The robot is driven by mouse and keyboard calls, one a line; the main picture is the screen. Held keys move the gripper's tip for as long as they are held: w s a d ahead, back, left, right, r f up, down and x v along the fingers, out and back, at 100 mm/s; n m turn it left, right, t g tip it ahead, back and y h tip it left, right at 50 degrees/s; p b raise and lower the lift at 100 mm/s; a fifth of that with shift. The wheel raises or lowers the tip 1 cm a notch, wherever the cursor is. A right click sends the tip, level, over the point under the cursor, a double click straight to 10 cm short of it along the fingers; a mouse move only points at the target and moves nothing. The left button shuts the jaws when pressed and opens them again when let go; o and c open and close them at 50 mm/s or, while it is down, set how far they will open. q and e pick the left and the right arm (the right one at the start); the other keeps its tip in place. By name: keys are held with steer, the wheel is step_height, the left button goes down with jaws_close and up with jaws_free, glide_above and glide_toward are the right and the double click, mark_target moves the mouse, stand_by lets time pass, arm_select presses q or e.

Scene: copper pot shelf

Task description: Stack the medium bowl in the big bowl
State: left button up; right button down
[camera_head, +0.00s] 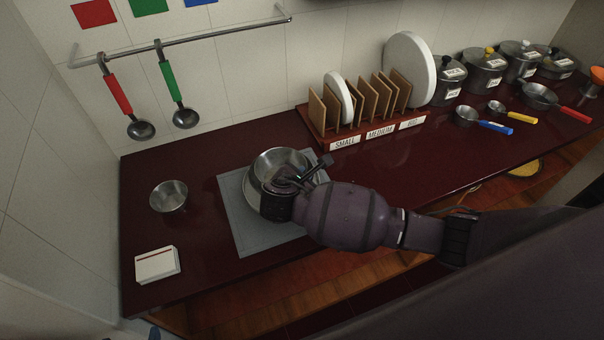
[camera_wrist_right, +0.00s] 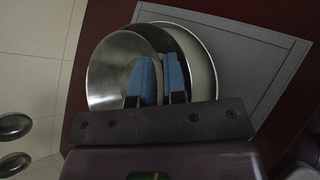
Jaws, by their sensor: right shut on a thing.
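The medium bowl (camera_head: 283,160) is a shiny steel bowl over the grey mat. It also shows in the wrist view (camera_wrist_right: 112,72). The big bowl (camera_wrist_right: 203,62) shows as a wider steel rim around and beneath it, mostly hidden. My right gripper (camera_wrist_right: 160,80) has blue fingertips shut on the medium bowl's wall, one on each side. My left gripper is not in view.
A smaller steel bowl (camera_head: 168,198) stands left of the grey mat (camera_head: 238,228). A white box (camera_head: 157,264) lies near the front left. A plate rack (camera_head: 372,130) stands behind, with lidded pots and pans to the right. Two ladles hang from a wall rail (camera_head: 190,41).

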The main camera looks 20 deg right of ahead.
steer(key=shift+f, duration=0.15)
steer(key=c, duration=1.4)
jaws_free()
steer(key=shift+c, duration=0.2)
steer(key=shift+r, duration=0.45)
steer(key=v, duration=1.2)
steer(key=shift+r, duration=0.2)
steer(key=shift+s, duration=0.1)
